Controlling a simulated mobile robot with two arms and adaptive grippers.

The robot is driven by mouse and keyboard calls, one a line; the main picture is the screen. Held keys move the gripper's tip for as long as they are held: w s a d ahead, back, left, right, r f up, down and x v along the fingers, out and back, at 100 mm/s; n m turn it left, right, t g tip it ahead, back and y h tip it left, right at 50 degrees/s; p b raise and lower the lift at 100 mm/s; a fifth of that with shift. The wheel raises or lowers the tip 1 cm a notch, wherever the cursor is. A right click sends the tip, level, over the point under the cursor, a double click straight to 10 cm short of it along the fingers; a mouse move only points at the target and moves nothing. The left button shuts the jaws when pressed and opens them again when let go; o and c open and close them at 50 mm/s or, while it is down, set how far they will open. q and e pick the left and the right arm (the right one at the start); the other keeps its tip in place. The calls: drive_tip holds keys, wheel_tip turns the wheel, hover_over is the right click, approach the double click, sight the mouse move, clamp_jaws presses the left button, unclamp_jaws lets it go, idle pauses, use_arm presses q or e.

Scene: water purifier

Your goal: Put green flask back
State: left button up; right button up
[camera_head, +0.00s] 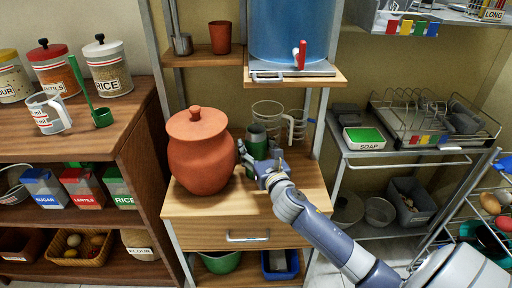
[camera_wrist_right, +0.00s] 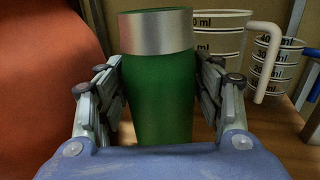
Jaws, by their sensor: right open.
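The green flask (camera_head: 257,143) has a silver top band and stands upright on the wooden drawer cabinet (camera_head: 210,205), right of a clay pot. It also shows in the right wrist view (camera_wrist_right: 160,85), between the two fingers of my right gripper (camera_wrist_right: 160,100). The fingers are on either side of the flask and open. In the head view my right gripper (camera_head: 255,163) is in front of the flask and hides its lower part. My left gripper does not show.
The lidded clay pot (camera_head: 200,155) stands close left of my right gripper. Clear measuring cups (camera_head: 297,127) stand behind and right of the flask. A blue water tank (camera_head: 290,30) with a red tap (camera_head: 300,54) is on the shelf above.

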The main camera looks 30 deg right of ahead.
drive_tip(key=p+v, duration=0.1)
drive_tip(key=v, duration=0.5)
drive_tip(key=shift+s+r, duration=0.1)
drive_tip(key=shift+s, duration=0.1)
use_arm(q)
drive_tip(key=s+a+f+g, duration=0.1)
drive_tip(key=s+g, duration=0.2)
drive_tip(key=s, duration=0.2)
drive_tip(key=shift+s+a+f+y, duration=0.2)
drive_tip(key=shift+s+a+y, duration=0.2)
use_arm(e)
drive_tip(key=v, duration=0.5)
drive_tip(key=shift+s, duration=0.3)
